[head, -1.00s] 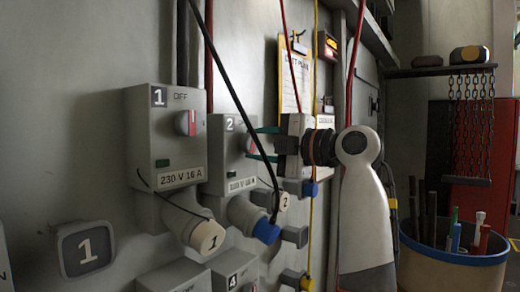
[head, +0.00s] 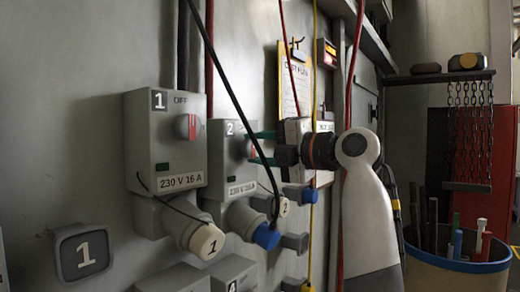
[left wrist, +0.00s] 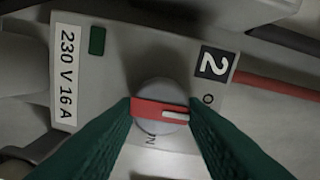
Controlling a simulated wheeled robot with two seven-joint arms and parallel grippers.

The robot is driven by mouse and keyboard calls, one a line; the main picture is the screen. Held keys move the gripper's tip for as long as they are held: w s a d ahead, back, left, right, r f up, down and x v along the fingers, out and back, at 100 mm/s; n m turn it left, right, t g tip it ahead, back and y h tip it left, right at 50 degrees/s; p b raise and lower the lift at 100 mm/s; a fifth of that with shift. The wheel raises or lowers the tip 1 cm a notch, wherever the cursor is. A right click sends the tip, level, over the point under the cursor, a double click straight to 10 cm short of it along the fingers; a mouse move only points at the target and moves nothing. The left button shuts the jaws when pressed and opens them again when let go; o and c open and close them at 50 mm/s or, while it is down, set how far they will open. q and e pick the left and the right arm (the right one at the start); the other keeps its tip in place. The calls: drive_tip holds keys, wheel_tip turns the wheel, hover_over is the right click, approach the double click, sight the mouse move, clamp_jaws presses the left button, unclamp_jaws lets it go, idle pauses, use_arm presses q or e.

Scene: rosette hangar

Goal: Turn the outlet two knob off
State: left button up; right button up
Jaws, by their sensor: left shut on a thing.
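The outlet two box (head: 232,162) is grey, with a white "2" on a dark tag. It stands on the wall right of the outlet one box. In the left wrist view its round grey knob (left wrist: 160,92) has a red bar (left wrist: 150,107) with a white mark at its right end. The white mark faces the partly hidden label that starts with "O" beside the "2" tag. An "N" of another label shows below the knob. My left gripper (head: 256,147) is shut on the knob, its green fingers (left wrist: 161,110) at the two ends of the bar.
The outlet one box (head: 165,150) with its own red-marked knob (head: 187,126) is close at the left. A black cable (head: 238,100) hangs in front of outlet two to a blue plug (head: 267,236). A bin of tools (head: 450,270) stands at the right.

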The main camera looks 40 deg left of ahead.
use_arm(q)
drive_tip(key=shift+f, duration=0.1)
drive_tip(key=o, duration=1)
drive_tip(key=shift+d, duration=0.15)
drive_tip(key=shift+w+d, duration=0.1)
drive_tip(key=shift+d, duration=0.2)
drive_tip(key=d+b, duration=0.1)
drive_tip(key=d, duration=0.2)
drive_tip(key=d+b, duration=0.1)
drive_tip(key=d, duration=0.3)
drive_tip(key=w+d+b, duration=0.1)
drive_tip(key=d+b, duration=0.1)
drive_tip(key=d, duration=0.2)
drive_tip(key=shift+d, duration=0.1)
drive_tip(key=shift+w, duration=0.1)
